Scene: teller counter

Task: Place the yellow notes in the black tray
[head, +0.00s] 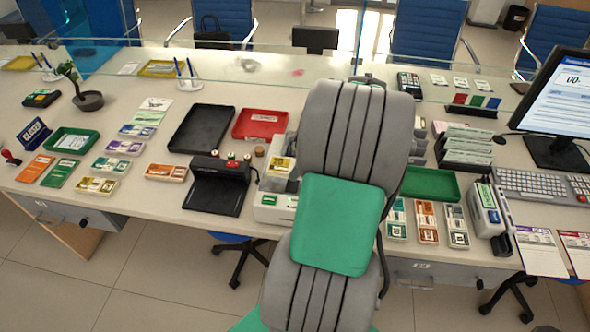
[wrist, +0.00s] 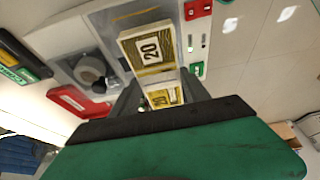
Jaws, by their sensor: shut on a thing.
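In the wrist view my gripper (wrist: 160,92) is shut on a yellow note bundle (wrist: 164,97), seen between its two dark fingers. A second yellow bundle marked 20 (wrist: 150,48) lies just beyond, on a pale machine. In the head view yellow notes (head: 282,165) show on that machine, left of my arm. My arm hides the gripper there. The black tray (head: 202,128) lies flat and empty on the counter, left of the machine and apart from my arm. More yellow notes (head: 97,186) lie at the counter's front left.
A red tray (head: 260,124) lies right of the black tray. A black device (head: 217,183) stands in front of it. Several note bundles and a green tray (head: 72,141) are at the left. A glass screen runs along the back. A monitor (head: 560,95) stands at the right.

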